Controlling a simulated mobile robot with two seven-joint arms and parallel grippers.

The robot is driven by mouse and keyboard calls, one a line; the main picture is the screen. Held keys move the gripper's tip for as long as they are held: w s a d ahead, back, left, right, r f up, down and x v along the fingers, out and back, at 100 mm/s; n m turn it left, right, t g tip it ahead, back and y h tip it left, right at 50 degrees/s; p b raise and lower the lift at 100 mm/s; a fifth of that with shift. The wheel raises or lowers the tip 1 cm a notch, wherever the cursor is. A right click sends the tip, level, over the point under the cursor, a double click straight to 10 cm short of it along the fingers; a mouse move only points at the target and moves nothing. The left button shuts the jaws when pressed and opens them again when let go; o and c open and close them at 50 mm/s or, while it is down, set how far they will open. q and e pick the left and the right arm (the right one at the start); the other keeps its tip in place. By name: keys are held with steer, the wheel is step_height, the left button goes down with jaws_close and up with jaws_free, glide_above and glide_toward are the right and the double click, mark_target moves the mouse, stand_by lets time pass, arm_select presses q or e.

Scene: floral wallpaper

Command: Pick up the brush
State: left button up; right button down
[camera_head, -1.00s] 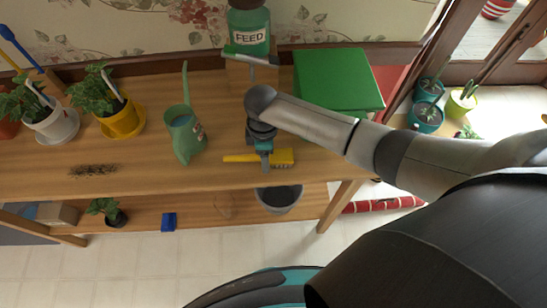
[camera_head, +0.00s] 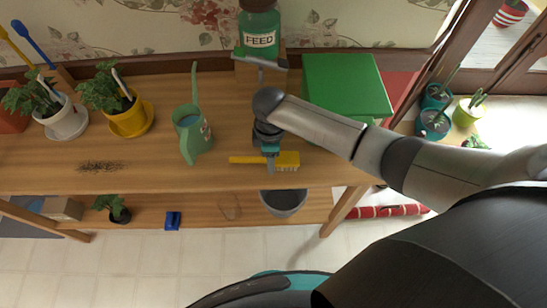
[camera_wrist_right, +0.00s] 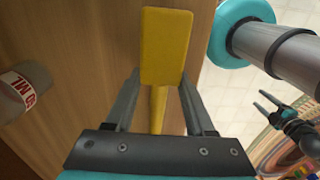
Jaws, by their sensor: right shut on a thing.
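The yellow brush (camera_head: 288,159) lies at the front edge of the wooden table, its bristles to the right and its thin handle to the left. My right gripper (camera_head: 270,158) reaches down over it from above and is shut on it. In the right wrist view the brush's yellow head (camera_wrist_right: 166,45) is beyond the fingers, and the handle runs back between the fingers of the right gripper (camera_wrist_right: 160,85). Whether the brush is off the table is hard to tell. A dark two-pronged piece (camera_wrist_right: 275,108) at the right of the wrist view may be my left gripper; its opening is unclear.
The wooden table (camera_head: 50,170) holds a green watering can (camera_head: 195,145) left of my right gripper, a green box (camera_head: 345,85) to its right and a feed jar (camera_head: 260,30) behind. A dirt patch (camera_head: 101,167) lies at the left. A grey pot (camera_head: 284,203) stands below.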

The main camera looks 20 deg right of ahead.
step_height(320, 180, up, 20)
steer(key=p, duration=0.3)
steer(key=shift+f, duration=0.1)
